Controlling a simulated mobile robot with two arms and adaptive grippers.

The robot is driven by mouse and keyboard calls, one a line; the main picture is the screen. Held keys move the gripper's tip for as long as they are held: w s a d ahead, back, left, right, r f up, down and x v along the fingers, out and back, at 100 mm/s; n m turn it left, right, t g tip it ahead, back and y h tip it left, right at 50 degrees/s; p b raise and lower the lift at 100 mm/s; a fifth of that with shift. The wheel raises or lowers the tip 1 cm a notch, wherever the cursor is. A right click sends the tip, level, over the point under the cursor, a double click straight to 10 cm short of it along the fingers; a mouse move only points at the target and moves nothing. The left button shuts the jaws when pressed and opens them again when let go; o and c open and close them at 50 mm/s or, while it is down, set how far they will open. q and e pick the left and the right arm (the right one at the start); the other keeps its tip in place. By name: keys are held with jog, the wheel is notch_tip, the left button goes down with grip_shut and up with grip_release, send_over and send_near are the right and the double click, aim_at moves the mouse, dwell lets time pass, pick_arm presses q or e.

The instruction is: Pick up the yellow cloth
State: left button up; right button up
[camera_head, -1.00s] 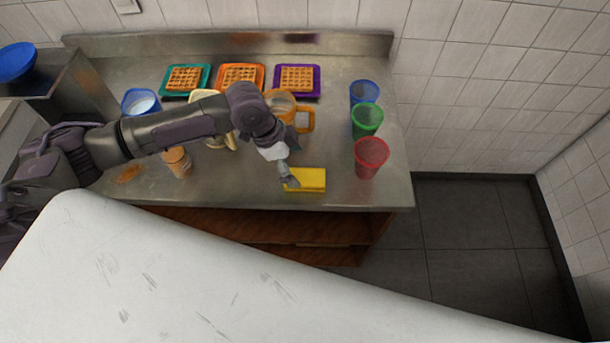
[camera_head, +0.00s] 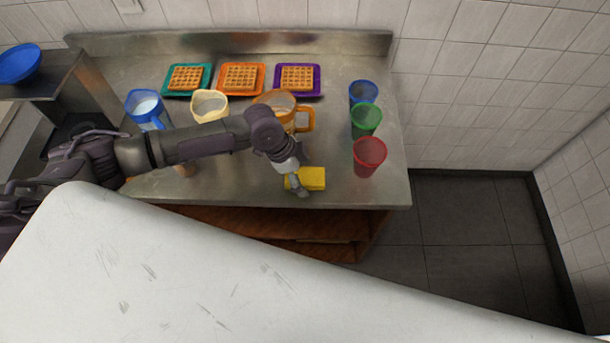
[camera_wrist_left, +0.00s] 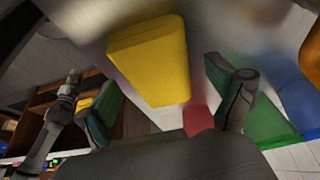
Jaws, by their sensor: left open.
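The yellow cloth (camera_head: 312,178) is a folded block lying flat near the front edge of the steel counter (camera_head: 235,182). In the left wrist view the yellow cloth (camera_wrist_left: 150,62) is large, ahead of the fingers and roughly between them. My left gripper (camera_head: 298,190) is at the cloth's left end in the head view. In the left wrist view my left gripper (camera_wrist_left: 165,105) has its two fingers spread apart, with nothing held. Whether a finger touches the cloth cannot be told.
Red (camera_head: 369,157), green (camera_head: 366,121) and blue (camera_head: 363,94) cups stand along the counter's right side. An orange mug (camera_head: 303,120) and a cream jug (camera_head: 209,106) stand behind my arm. Waffles on coloured plates line the back.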

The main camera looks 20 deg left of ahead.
aim_at(303, 175)
pick_arm(q)
jog(key=shift+f, duration=0.15)
jog(key=shift+c, duration=0.4)
jog(key=c, duration=1.1)
notch_tip(303, 175, up, 9)
jog(key=shift+r+b, duration=0.2)
jog(key=shift+b, duration=0.95)
jog(key=shift+r, duration=0.6)
